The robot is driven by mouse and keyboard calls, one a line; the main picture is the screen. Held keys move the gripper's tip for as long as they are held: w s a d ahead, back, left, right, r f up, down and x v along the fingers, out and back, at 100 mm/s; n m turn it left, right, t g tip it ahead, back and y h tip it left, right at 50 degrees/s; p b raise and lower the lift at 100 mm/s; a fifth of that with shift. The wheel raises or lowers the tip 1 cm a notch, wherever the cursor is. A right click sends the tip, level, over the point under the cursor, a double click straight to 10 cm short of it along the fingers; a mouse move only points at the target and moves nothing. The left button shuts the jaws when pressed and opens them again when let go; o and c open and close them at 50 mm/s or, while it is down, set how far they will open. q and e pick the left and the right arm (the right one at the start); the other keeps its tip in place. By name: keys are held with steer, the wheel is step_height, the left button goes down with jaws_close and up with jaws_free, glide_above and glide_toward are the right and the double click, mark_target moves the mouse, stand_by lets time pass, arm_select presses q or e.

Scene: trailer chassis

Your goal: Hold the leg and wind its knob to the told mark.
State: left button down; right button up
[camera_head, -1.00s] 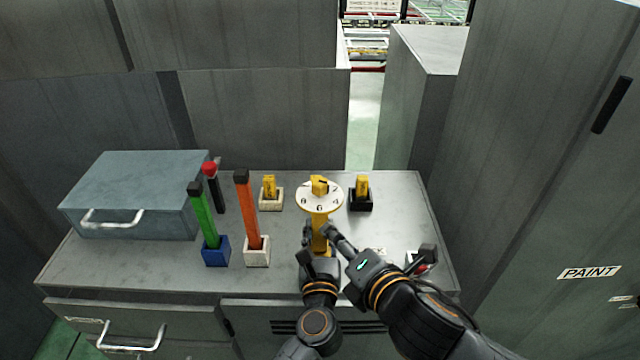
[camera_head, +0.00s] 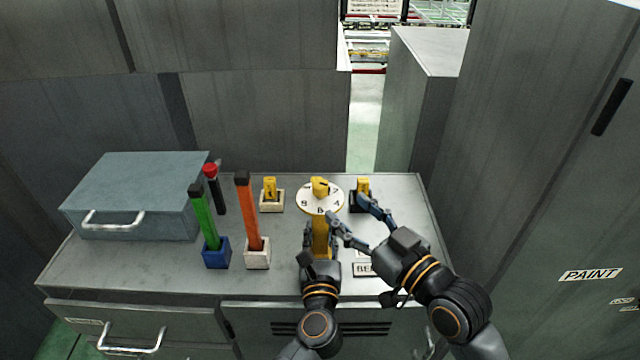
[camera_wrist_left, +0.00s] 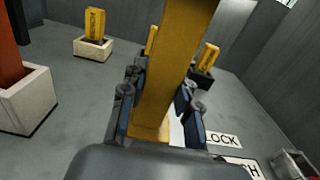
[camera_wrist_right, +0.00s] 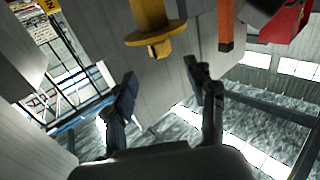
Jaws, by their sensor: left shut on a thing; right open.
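My right gripper (camera_head: 348,216) is open and empty, just right of the dial and apart from the knob. In the right wrist view the yellow knob and dial (camera_wrist_right: 155,38) show beyond the open fingers (camera_wrist_right: 168,95).
A green bar (camera_head: 204,222) in a blue block and an orange bar (camera_head: 246,210) in a white block stand left. Yellow pieces stand in a white block (camera_head: 271,203) and a black block behind. A blue-grey toolbox (camera_head: 135,190) sits at left. Labels (camera_head: 364,269) lie at the front.

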mark_target(326, 191)
steer(key=x, duration=0.9)
steer(key=shift+w+a, duration=0.15)
steer(key=shift+a, duration=0.1)
steer(key=shift+c, duration=0.4)
jaws_close()
